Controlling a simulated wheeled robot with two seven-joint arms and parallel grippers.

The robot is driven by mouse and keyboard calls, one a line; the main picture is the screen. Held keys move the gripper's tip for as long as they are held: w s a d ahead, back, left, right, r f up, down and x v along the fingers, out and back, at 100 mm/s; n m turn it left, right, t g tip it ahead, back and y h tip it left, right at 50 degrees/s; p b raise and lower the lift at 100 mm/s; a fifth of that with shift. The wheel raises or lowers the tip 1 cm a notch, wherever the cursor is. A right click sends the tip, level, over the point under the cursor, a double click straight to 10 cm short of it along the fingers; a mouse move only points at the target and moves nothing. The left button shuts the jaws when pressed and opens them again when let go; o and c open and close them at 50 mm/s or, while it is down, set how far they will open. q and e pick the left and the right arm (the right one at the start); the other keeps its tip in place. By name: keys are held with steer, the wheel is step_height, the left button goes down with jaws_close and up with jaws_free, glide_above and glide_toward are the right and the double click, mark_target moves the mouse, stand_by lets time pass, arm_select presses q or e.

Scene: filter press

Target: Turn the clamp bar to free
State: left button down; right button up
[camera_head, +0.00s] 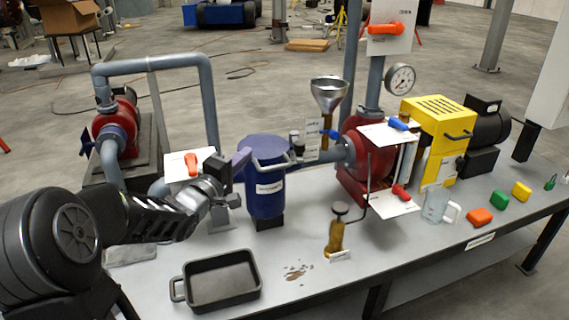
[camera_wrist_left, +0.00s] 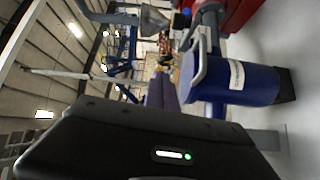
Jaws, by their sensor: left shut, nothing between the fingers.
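The blue filter vessel (camera_head: 266,196) stands upright on the bench, with a blue lid and a pale label. A grey bent bar (camera_head: 272,166), which looks like the clamp bar, runs across the front of its top. The bar (camera_wrist_left: 197,72) and the vessel (camera_wrist_left: 245,83) also show in the left wrist view. My left gripper (camera_head: 244,156) is shut and empty, its purple fingers beside the left end of the bar. I cannot tell whether they touch. The fingers also show in the left wrist view (camera_wrist_left: 162,93). My right gripper is not in view.
A black tray (camera_head: 216,301) and a brown-yellow bottle (camera_head: 336,235) stand in front of the vessel. A grey pipe and a plate with an orange handle (camera_head: 191,164) are close to my left arm. A metal funnel (camera_head: 329,92) and a red pump (camera_head: 366,165) stand to the right.

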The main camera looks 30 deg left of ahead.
arm_select(q)
steer(key=s+d+f, duration=0.1)
steer(key=s+d+h, duration=0.1)
steer(key=shift+d+f+g, duration=0.3)
steer(key=shift+f+g, duration=0.1)
steer(key=shift+w, duration=0.1)
glide_toward(297, 143)
steer(key=w+a+f, duration=0.1)
steer(key=w+a, duration=0.1)
steer(key=a, duration=0.2)
steer(key=w+d, duration=0.1)
steer(key=w, duration=0.1)
steer(key=w+d, duration=0.1)
steer(key=w, duration=0.1)
steer(key=shift+d+f+b, duration=0.1)
steer(key=shift+d+b, duration=0.05)
steer(key=shift+b, duration=0.15)
